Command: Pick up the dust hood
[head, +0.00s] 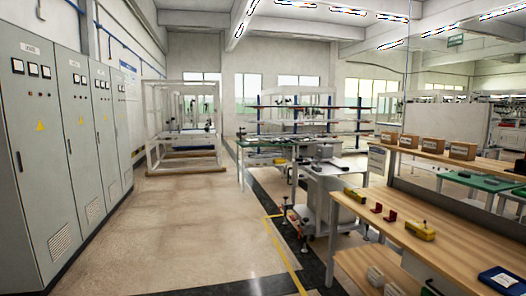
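I cannot make out a dust hood for certain in the head view. A grey machine stand (325,200) with dark fittings on top is in the middle right, and small dark items lie on the green-topped table (255,151) behind it; they are too small to name. Neither of my grippers shows in this view.
Grey electrical cabinets (40,130) line the left wall. A white open frame (181,122) stands at the back. A wooden workbench (440,232) at right holds cardboard boxes (463,151), yellow tools (420,231) and a blue device (500,280). The floor (195,220) at centre left is clear.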

